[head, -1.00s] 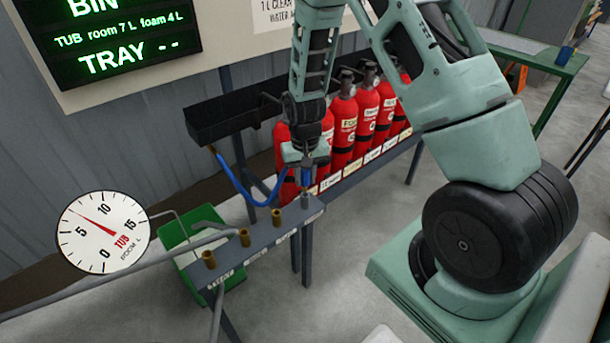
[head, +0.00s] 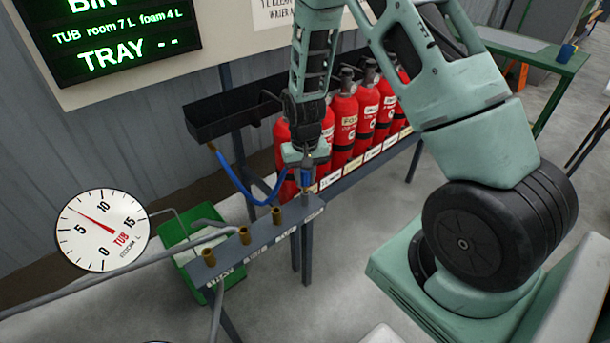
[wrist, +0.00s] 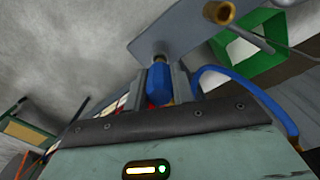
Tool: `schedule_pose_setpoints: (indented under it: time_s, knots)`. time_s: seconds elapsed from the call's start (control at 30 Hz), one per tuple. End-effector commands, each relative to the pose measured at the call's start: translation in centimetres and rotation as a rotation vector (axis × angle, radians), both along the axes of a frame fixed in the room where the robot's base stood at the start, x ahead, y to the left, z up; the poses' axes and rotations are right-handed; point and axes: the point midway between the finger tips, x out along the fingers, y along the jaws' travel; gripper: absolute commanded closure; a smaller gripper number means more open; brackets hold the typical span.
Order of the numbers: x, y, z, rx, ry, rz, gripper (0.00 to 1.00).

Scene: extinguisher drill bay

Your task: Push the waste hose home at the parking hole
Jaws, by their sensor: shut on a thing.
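The blue waste hose (head: 235,185) hangs in a loop from the black trough to my gripper (head: 306,176). My gripper is shut on the blue hose end, which also shows in the wrist view (wrist: 158,86), and holds it upright over the right end of the grey bar (head: 262,236). In the wrist view the hose end's pale tip (wrist: 159,52) meets the bar's plate (wrist: 178,28). The parking hole itself is hidden by the hose end and gripper, so I cannot tell how deep the tip sits.
Several brass fittings (head: 243,236) stand along the bar, left of my gripper. Red extinguishers (head: 344,120) stand close behind it. A black trough (head: 230,112) is at the back left. A green tub (head: 185,232) sits below the bar, with a round gauge (head: 101,230) to its left.

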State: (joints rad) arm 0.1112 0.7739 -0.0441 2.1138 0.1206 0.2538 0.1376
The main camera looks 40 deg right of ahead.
Motion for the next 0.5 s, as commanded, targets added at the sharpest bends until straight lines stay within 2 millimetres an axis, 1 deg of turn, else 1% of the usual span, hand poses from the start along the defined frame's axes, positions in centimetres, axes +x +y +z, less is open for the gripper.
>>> schedule_pose_setpoints:
  time_s: [0.5]
  knots:
    - [0.0,0.0,-1.5,0.000,0.000,0.000,0.99]
